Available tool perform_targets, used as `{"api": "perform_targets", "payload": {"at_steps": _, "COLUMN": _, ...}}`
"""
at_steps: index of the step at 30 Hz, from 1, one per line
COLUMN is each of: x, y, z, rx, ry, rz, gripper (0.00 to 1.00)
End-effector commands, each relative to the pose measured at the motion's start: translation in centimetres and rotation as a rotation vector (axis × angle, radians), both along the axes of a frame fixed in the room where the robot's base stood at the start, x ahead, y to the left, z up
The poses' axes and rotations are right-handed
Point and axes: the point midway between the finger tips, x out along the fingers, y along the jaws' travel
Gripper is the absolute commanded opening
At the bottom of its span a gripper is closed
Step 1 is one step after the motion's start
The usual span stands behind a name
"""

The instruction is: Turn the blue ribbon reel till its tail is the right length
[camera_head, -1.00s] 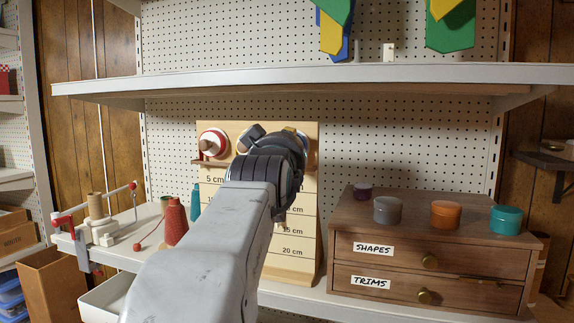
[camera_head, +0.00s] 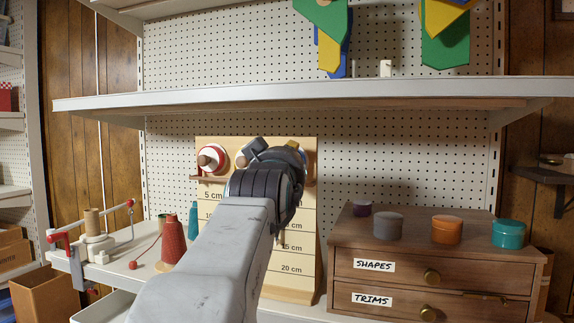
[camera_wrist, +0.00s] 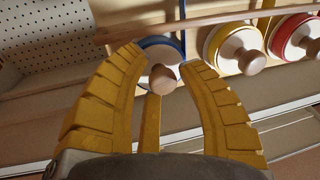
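The blue ribbon reel (camera_wrist: 150,43) has a blue rim, a pale face and a round wooden knob (camera_wrist: 163,80). I cannot tell whether either finger touches. The blue tail (camera_wrist: 182,9) runs off the top of the wrist view, so its end is hidden there. In the head view my gripper (camera_head: 270,175) covers the blue reel and much of the wooden board (camera_head: 295,293) with its centimetre marks.
A yellow reel (camera_wrist: 230,45) and a red reel (camera_wrist: 293,37) sit beside the blue one. A drawer chest (camera_head: 390,262) stands right of the board. A white shelf (camera_head: 330,92) hangs above.

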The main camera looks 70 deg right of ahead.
Motion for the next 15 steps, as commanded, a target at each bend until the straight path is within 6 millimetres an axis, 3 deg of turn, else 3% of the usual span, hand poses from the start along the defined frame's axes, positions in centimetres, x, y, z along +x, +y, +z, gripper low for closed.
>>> {"api": "perform_targets", "payload": {"at_steps": 5, "x": -0.2, "y": 1.2, "z": 0.0, "rx": -0.001, "ry": 0.000, "rz": 0.000, "gripper": 0.35}}
{"api": "perform_targets", "payload": {"at_steps": 15, "x": -1.2, "y": 6.6, "z": -0.2, "rx": -0.003, "ry": -0.001, "rz": 0.000, "gripper": 0.35}}
